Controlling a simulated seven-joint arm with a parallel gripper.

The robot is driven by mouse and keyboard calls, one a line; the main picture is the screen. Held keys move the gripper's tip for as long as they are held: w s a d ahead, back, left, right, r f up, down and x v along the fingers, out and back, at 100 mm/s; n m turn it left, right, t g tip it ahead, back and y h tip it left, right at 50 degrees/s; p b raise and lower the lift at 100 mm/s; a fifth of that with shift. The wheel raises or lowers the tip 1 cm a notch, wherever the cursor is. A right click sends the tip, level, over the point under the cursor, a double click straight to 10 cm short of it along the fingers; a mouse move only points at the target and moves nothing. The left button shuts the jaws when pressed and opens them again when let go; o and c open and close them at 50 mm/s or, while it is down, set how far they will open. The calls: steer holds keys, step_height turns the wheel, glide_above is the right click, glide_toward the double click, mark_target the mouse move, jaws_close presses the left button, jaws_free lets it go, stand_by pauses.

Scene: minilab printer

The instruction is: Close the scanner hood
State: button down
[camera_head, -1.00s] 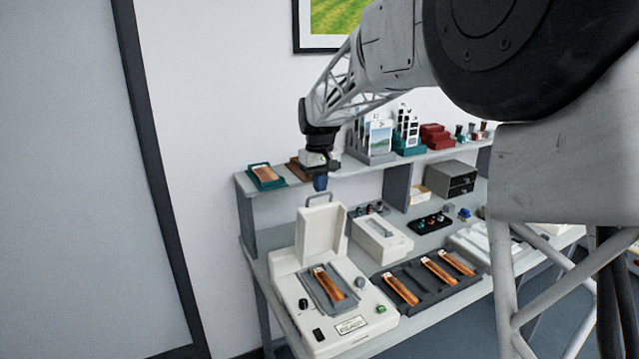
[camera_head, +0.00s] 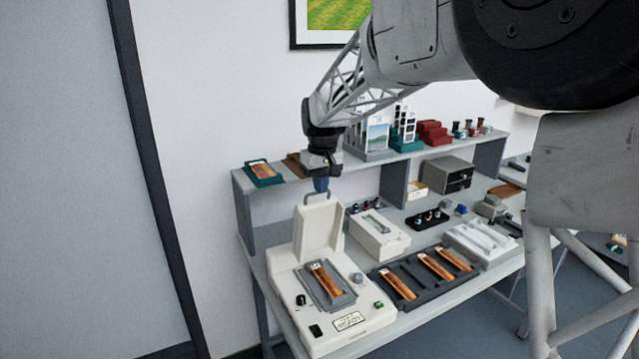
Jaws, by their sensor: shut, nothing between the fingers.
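The scanner (camera_head: 333,325) is a cream box at the front left of the bench. Its hood (camera_head: 318,228) stands upright at the back, open, with a grey loop handle on its top edge. An orange film strip in a grey holder (camera_head: 327,281) lies on the scanner bed. My gripper (camera_head: 321,186) points down just above the hood's handle, its blue fingers shut and empty. Whether the fingertips touch the handle cannot be told from this view.
Right of the scanner are a second cream device (camera_head: 377,238) and a dark tray (camera_head: 425,279) with orange strips. A shelf (camera_head: 290,189) with teal trays, cards and red boxes runs behind. My arm crosses the upper right.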

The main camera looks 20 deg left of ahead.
steer(key=shift+s+d+f, duration=0.1)
steer(key=shift+s+d, duration=0.05)
steer(key=shift+d, duration=0.05)
steer(key=shift+s+d+f+t+y, duration=2.25)
steer(key=shift+s+d+f, duration=1.25)
steer(key=shift+s+d, duration=0.6)
steer(key=s+d+f, duration=0.1)
steer(key=f, duration=0.4)
steer(key=s+d+f, duration=0.2)
steer(key=f, duration=0.3)
steer(key=s+d+f, duration=0.1)
steer(key=f, duration=0.4)
steer(key=shift+s+d+f, duration=0.25)
steer(key=shift+s+d, duration=0.1)
steer(key=shift+s, duration=0.05)
steer(key=shift+f, duration=0.85)
steer(key=shift+f, duration=0.1)
steer(key=shift+s+d, duration=0.1)
